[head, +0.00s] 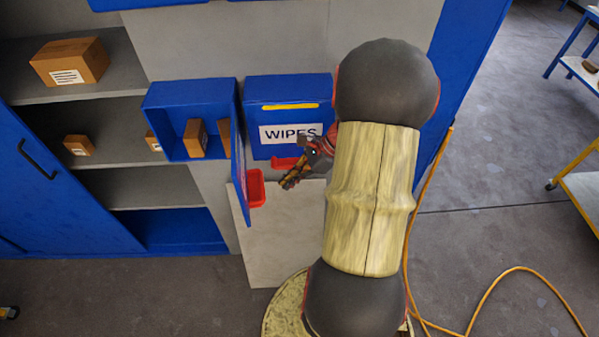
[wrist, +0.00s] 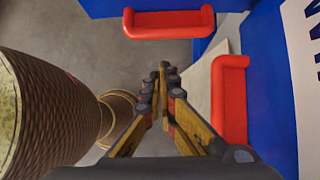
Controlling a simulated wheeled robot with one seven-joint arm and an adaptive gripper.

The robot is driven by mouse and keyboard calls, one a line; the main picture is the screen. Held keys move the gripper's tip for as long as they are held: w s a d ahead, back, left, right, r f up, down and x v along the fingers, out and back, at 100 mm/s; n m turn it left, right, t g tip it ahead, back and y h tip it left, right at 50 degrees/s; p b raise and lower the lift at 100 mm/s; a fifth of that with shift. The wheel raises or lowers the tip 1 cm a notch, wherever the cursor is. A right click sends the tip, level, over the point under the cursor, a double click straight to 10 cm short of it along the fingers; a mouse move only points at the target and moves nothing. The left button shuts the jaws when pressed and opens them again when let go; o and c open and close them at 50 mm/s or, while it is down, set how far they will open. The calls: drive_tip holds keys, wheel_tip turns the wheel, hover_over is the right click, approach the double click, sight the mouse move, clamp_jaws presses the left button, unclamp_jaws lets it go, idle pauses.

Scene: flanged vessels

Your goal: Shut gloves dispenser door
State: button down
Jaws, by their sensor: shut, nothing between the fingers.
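The gloves dispenser (head: 165,97) is an open blue box on the wall. Its blue door (head: 237,150) is swung out from the box's right edge and seen nearly edge-on. The door's red handle (head: 256,188) faces right; it appears to be the red bar at the top of the wrist view (wrist: 168,22), beside a strip of blue door (wrist: 105,8). My gripper (head: 287,184) is right of the door handle, apart from it, just below the wipes dispenser's handle. In the wrist view my fingers (wrist: 168,72) are together and empty.
The shut blue wipes dispenser (head: 290,90) adjoins on the right; its red handle (head: 284,163) is close to my gripper and also shows in the wrist view (wrist: 231,98). Brown boxes stand inside the gloves dispenser and on shelves (head: 95,85) at left. An orange cable (head: 500,275) lies right.

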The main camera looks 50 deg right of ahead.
drive_tip(key=shift+w+a+f, duration=0.15)
drive_tip(key=shift+w+a, duration=0.55)
drive_tip(key=shift+w+a+f, duration=0.15)
drive_tip(key=shift+w+a, duration=0.5)
drive_tip(key=shift+a, duration=0.1)
